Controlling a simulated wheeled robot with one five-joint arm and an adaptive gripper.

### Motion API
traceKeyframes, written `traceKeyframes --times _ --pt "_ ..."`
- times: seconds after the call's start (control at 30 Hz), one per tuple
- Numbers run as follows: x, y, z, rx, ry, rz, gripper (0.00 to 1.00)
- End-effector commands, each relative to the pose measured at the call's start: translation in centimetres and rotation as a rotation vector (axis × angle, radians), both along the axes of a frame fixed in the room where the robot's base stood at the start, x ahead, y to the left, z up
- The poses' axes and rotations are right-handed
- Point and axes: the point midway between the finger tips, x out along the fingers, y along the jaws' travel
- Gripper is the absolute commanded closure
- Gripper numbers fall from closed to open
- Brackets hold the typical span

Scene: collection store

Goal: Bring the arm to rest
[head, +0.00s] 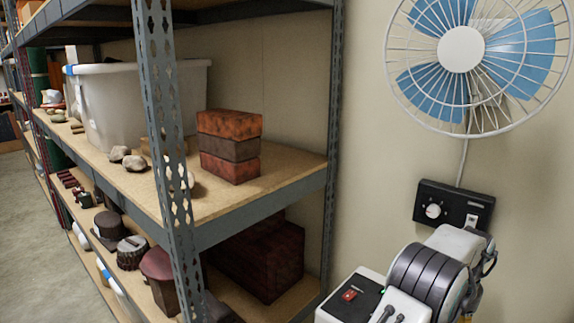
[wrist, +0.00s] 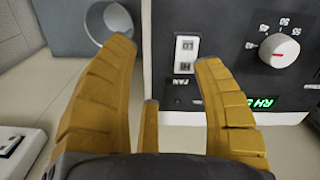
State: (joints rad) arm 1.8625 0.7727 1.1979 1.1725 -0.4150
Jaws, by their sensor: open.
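My gripper (wrist: 164,54) shows in the wrist view with its yellow ridged fingers spread apart and nothing between them. Behind the fingers is a dark control panel (wrist: 226,28). A white rocker switch (wrist: 187,54) labelled FAN appears in the gap between the fingertips; I cannot tell how far it is from them. In the head view my arm is at the lower right, its white and dark links in front of the wall. Its fingers are mostly hidden there.
The panel has a white knob (wrist: 279,50) and a green RH display (wrist: 262,102). A grey block (wrist: 66,18) with a round opening is left. In the head view, a fan (head: 460,50) hangs above a black wall box (head: 453,204). A loaded shelf (head: 245,197) stands left of my arm.

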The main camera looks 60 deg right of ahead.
Motion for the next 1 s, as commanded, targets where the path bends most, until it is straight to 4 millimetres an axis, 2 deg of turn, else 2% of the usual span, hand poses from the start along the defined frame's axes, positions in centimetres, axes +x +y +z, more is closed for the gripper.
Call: traceKeyframes --times 0.07,0.17,0.27,0.37,0.5,0.6,0.7,0.8,1.0 --pt "0.6 2.2 -1.1 0.036 -0.008 -0.092 0.39" --pt "2.0 4.9 -1.5 0.062 -0.011 -0.190 0.39" --pt "5.3 7.5 -0.9 0.075 -0.008 -0.222 0.39" --pt "9.6 10.4 0.1 0.080 -0.002 -0.200 0.39" --pt "16.3 15.6 1.9 0.071 0.007 -0.077 0.39" --pt "20.4 19.8 3.1 0.056 0.009 0.058 0.39" --pt "23.4 24.0 4.1 0.040 0.010 0.198 0.39" --pt "25.5 28.1 4.9 0.021 0.007 0.339 0.39" --pt "28.1 35.0 6.3 -0.043 -0.020 0.618 0.39"
